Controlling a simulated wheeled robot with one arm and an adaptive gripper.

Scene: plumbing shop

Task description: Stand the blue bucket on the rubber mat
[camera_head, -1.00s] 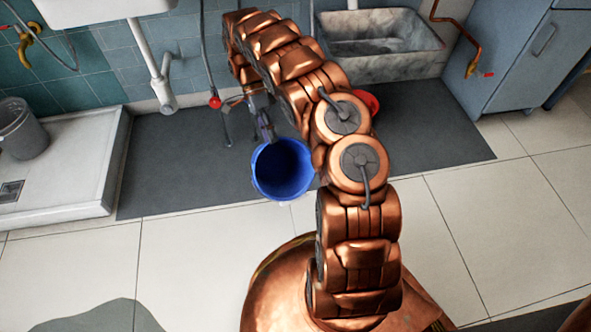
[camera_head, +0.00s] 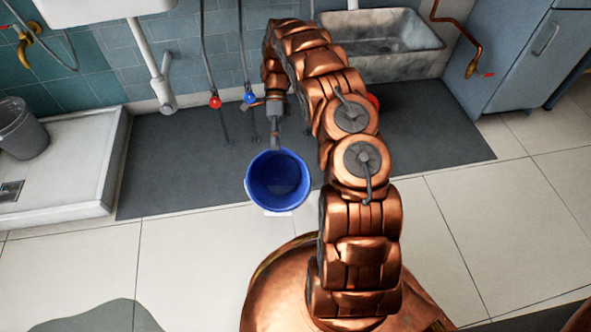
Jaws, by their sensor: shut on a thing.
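The blue bucket (camera_head: 277,188) is upright with its open mouth facing up, in the middle of the head view. My gripper (camera_head: 275,146) is shut on the bucket's far rim. The dark grey rubber mat (camera_head: 175,165) lies on the floor along the wall. In the picture the bucket overlaps the mat's front edge, with its near side over the light tiles. I cannot tell whether its base touches anything. My arm hides the middle of the mat.
A red thing (camera_head: 373,101) shows partly behind my arm over the mat. A stone sink (camera_head: 385,45) and a blue-grey cabinet (camera_head: 525,50) stand at the back right. A white shower tray (camera_head: 75,180) with a grey bin (camera_head: 22,128) is at left. Hoses with red (camera_head: 215,102) and blue (camera_head: 249,97) ends hang at the wall.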

